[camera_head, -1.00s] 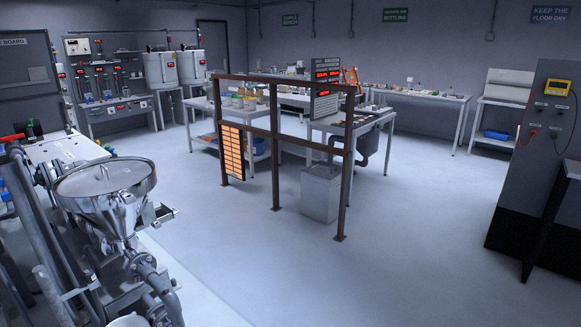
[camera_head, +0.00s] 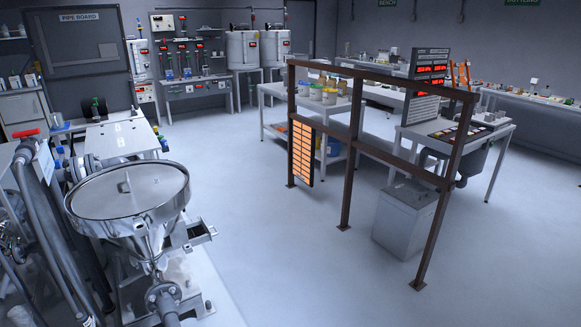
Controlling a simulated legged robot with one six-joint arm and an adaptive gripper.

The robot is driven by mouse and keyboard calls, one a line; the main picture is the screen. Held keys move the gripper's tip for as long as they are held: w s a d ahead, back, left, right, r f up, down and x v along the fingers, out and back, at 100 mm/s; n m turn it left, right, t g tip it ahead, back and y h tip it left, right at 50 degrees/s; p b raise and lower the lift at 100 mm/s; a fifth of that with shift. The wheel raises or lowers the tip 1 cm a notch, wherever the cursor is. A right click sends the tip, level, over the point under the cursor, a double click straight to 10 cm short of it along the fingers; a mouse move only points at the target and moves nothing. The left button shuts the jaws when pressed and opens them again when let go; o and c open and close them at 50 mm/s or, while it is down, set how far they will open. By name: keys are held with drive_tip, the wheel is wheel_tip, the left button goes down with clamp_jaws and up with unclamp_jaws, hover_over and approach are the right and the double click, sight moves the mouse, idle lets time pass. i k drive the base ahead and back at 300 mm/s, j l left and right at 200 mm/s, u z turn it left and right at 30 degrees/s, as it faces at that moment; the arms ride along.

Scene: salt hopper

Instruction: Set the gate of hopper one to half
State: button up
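A shiny steel funnel-shaped hopper (camera_head: 135,195) stands at the lower left, with a round lid or grating over its wide mouth. Its narrow lower end meets metal pipework (camera_head: 163,300) near the bottom edge. No label reading hopper one is legible, and I cannot tell whether this is that hopper. No gate or gate setting can be made out. My gripper is not in view.
A brown post frame (camera_head: 350,145) with an orange-slatted panel (camera_head: 302,152) stands right of centre. Benches and two steel tanks (camera_head: 243,50) line the back. The pale floor (camera_head: 270,250) between hopper and frame is clear.

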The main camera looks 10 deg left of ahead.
sight(199, 234)
drive_tip(key=i+u, duration=0.3)
drive_tip(key=i, duration=0.2)
drive_tip(key=i+l+u, duration=0.25)
drive_tip(key=i, duration=0.2)
drive_tip(key=i+l+u, duration=0.3)
drive_tip(key=i, duration=0.15)
drive_tip(key=i+l+u, duration=0.2)
drive_tip(key=i+u, duration=0.15)
drive_tip(key=u, duration=0.15)
drive_tip(key=i+l+u, duration=0.3)
drive_tip(key=u, duration=0.2)
drive_tip(key=i+l+u, duration=0.25)
drive_tip(key=l+u, duration=0.2)
drive_tip(key=i+l+u, duration=0.1)
drive_tip(key=l+u, duration=0.15)
drive_tip(key=l, duration=0.2)
drive_tip(key=i+l+u, duration=0.2)
drive_tip(key=i+l, duration=0.2)
drive_tip(key=i, duration=0.1)
